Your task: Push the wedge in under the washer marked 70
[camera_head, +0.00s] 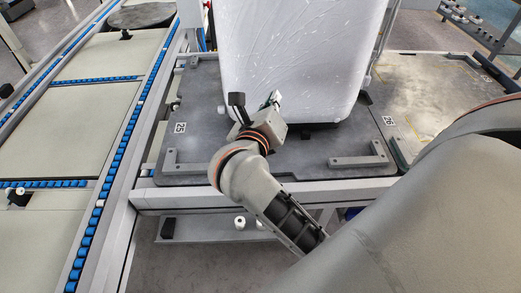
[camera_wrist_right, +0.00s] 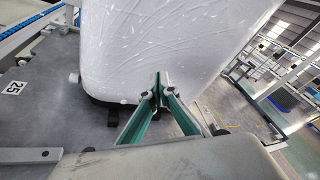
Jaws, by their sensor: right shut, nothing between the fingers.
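A large white, speckled box-shaped body, seemingly the washer (camera_head: 290,55), stands on a dark grey platform. No number 70 is readable on it. Its near lower edge has dark parts beneath it, and its side also fills the middle of the right wrist view (camera_wrist_right: 160,40). My right gripper (camera_head: 273,99) is in front of the washer's lower left part. In the right wrist view its green-sided fingers (camera_wrist_right: 160,82) meet at the tips, shut and empty, in front of the white side; contact cannot be told. I cannot pick out a wedge with certainty. My left gripper is out of view.
The platform (camera_head: 300,160) carries a 25 tag (camera_head: 180,128) and grey corner brackets (camera_head: 358,161). A tag reading 26 (camera_head: 388,120) marks the neighbouring platform. A conveyor with blue rollers (camera_head: 112,150) runs along the left. A lower shelf (camera_head: 205,232) holds small white pieces.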

